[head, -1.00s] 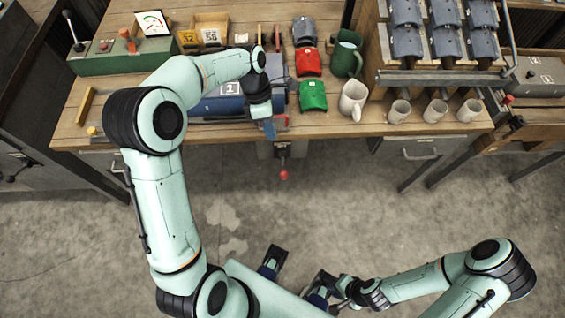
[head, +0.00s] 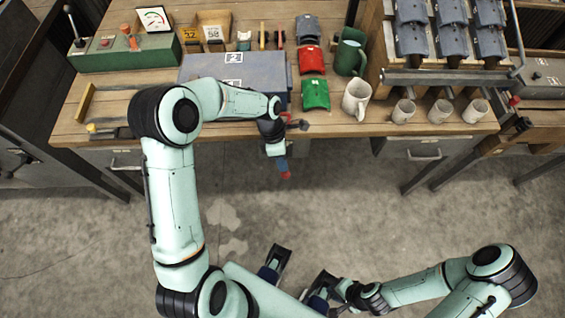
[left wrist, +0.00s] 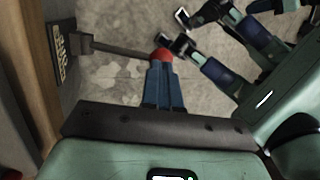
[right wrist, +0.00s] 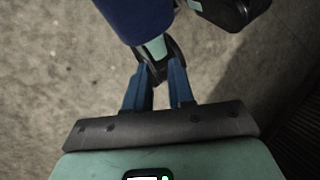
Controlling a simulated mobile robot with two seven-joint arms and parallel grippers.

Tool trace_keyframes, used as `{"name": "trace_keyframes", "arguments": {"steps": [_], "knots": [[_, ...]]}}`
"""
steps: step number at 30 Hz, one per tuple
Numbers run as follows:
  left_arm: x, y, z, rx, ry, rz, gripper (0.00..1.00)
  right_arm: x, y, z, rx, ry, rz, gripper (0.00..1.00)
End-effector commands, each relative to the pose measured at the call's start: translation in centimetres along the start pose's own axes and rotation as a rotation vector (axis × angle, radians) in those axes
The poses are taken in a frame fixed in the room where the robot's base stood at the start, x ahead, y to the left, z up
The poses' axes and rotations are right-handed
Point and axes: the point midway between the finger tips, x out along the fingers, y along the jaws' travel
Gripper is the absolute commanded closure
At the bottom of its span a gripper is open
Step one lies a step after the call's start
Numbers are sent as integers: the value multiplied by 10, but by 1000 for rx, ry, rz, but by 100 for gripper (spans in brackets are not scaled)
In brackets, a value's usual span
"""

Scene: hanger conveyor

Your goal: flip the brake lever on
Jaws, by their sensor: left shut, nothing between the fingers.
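The brake lever is a dark rod (left wrist: 122,49) with a red ball knob (left wrist: 161,55). It sticks out from a dark bracket with a lettered plate (left wrist: 62,52) on the bench front; the lettering is too small to read. In the head view the knob (head: 286,175) hangs over the floor in front of the bench. My left gripper (left wrist: 163,66) is shut and empty, its tips at the knob, seemingly touching it; the head view also shows this gripper (head: 283,162). My right gripper (right wrist: 158,66) is open and empty, low above the floor near my base.
A bench (head: 345,125) runs across the back. The floor (head: 350,220) before the bench is clear.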

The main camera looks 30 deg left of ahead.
Motion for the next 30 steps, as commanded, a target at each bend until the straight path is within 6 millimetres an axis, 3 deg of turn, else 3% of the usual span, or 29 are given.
{"name": "trace_keyframes", "arguments": {"steps": [19, 30], "knots": [[8, -2, 0, 8, 0, 31, 100, 5, 1, -2, -1, 7, -2, 77], [36, -10, -5, 60, 0, 263, 100, 31, 5, -19, -4, 51, -11, 77]]}}
